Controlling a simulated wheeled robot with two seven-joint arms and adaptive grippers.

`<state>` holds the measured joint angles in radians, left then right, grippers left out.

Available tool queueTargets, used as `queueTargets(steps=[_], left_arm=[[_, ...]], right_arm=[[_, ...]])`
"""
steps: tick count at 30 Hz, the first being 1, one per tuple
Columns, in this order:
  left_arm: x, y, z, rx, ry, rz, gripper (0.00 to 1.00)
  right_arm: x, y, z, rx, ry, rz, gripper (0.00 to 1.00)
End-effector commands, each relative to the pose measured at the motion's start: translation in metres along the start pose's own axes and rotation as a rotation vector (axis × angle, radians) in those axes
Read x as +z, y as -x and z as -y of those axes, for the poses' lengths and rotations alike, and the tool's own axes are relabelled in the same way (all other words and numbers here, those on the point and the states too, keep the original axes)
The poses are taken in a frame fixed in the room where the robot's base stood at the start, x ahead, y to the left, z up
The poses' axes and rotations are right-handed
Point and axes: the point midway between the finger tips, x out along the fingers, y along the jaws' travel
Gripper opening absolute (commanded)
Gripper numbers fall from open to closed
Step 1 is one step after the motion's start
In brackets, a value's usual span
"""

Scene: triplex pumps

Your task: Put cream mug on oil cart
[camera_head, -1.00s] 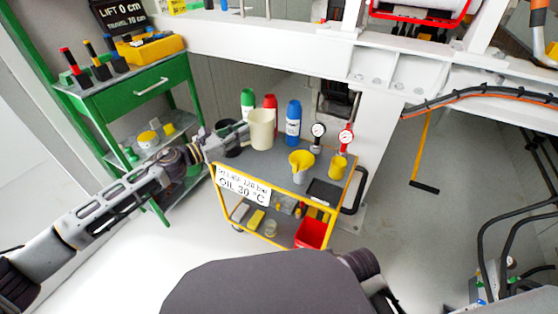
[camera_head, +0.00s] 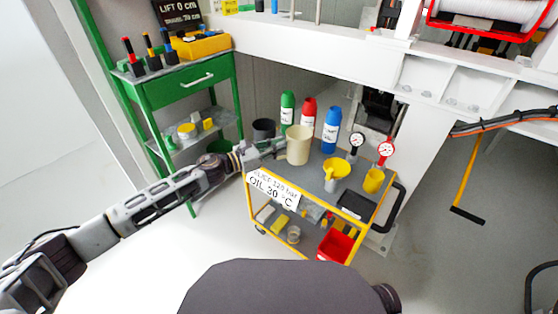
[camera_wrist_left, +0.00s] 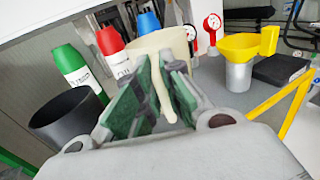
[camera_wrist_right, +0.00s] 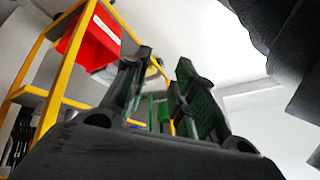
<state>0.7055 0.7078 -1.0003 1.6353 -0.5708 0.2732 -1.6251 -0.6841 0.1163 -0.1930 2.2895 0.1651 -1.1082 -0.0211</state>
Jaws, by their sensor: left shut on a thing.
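The cream mug (camera_head: 298,146) is upright over the grey top of the oil cart (camera_head: 310,183), in front of the bottles. My left gripper (camera_head: 275,149) comes in from the left and is shut on the mug's handle. In the left wrist view the handle (camera_wrist_left: 163,95) sits between the green finger pads, and the mug body (camera_wrist_left: 160,45) is just beyond. I cannot tell whether the mug's base touches the cart top. My right gripper (camera_wrist_right: 160,85) is open and empty in the right wrist view, low beside the cart's yellow frame.
On the cart top, a dark cup (camera_head: 263,130) and green (camera_head: 287,112), red (camera_head: 308,113) and blue (camera_head: 331,130) bottles stand behind the mug. A green workbench (camera_head: 185,92) stands left.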

Motion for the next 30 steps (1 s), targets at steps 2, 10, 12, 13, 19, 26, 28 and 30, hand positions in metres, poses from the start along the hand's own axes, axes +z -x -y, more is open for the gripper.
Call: queueTargets(steps=[2,10,12,13,19,26,28,30], left_arm=[[-0.005,0.0,0.0,0.0,-0.001,0.001,0.0],[-0.007,0.0,0.0,0.0,-0.002,0.001,0.0],[-0.007,0.0,0.0,0.0,-0.002,0.001,0.0],[-0.007,0.0,0.0,0.0,-0.002,0.001,0.0],[-0.016,0.0,0.0,0.0,0.0,0.0,0.0],[-0.038,-0.001,0.0,-0.001,-0.001,0.001,0.0],[-0.042,-0.001,0.0,-0.001,-0.001,0.002,0.0],[-0.044,-0.001,0.0,0.0,-0.001,0.002,0.0]], right_arm=[[0.002,-0.005,0.0,-0.005,-0.004,-0.009,0.27],[0.002,-0.007,0.0,-0.007,-0.006,-0.015,0.27],[0.002,-0.006,0.0,-0.007,-0.006,-0.015,0.27],[0.002,-0.006,0.0,-0.007,-0.006,-0.015,0.27],[0.002,-0.011,0.0,-0.011,-0.009,-0.029,0.27],[0.016,-0.033,0.0,-0.028,-0.03,-0.057,0.27],[0.017,-0.036,0.0,-0.031,-0.034,-0.068,0.27],[0.017,-0.038,0.0,-0.033,-0.037,-0.073,0.27]])
